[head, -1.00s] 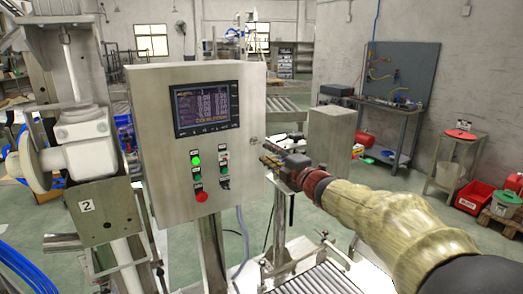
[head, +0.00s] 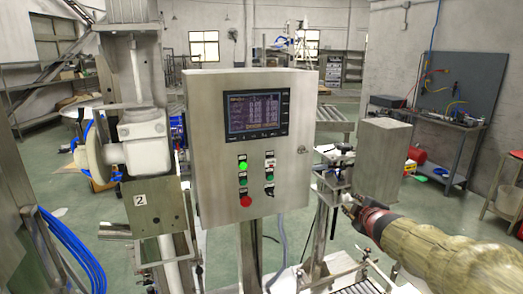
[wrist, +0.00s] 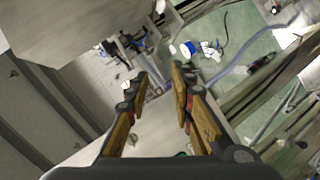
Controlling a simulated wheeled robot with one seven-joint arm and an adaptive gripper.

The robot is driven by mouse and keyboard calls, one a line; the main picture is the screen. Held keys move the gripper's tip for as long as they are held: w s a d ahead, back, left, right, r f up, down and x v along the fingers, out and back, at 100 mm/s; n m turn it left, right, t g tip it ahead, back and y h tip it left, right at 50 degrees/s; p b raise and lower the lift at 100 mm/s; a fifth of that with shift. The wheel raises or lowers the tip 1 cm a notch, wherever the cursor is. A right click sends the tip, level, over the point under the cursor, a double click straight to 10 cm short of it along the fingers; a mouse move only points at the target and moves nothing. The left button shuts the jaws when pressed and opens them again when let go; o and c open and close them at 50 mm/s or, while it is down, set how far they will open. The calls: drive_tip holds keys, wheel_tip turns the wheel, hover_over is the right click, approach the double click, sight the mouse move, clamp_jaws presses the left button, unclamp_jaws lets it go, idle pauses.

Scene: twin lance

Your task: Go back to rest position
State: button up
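My gripper (head: 345,202) is at the end of my sleeved arm, at the right of the head view. It is to the right of and below the steel control cabinet (head: 210,150), apart from it in the picture. In the wrist view my gripper (wrist: 159,78) shows its two fingers spread with a gap between them. Nothing is held between them. The cabinet has a screen (head: 256,115), a lit green button (head: 243,165) and a red button (head: 246,201).
A roller conveyor (head: 345,284) lies below my arm. A steel box (head: 382,160) stands behind my gripper. A machine with a "2" plate (head: 158,213) and blue hoses (head: 75,245) stand left. A workbench (head: 440,128) is at the right wall. Green floor shows between them.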

drive_tip(key=s+f+m+g+h, duration=0.1)
drive_tip(key=s+f+m+g, duration=0.3)
drive_tip(key=s, duration=0.7)
drive_tip(key=s+f+m+g+h, duration=0.1)
drive_tip(key=s+f+m+g, duration=0.25)
drive_tip(key=s+m, duration=0.45)
drive_tip(key=s+a+y+p, duration=0.1)
drive_tip(key=s+a, duration=0.5)
drive_tip(key=s, duration=0.4)
drive_tip(key=s+a+r+y, duration=0.1)
drive_tip(key=s+a+y, duration=0.1)
drive_tip(key=s+a, duration=0.4)
drive_tip(key=s, duration=0.5)
drive_tip(key=shift+s+a+r+g+p, duration=0.2)
drive_tip(key=shift+a+g+p, duration=0.15)
drive_tip(key=shift+p, duration=0.05)
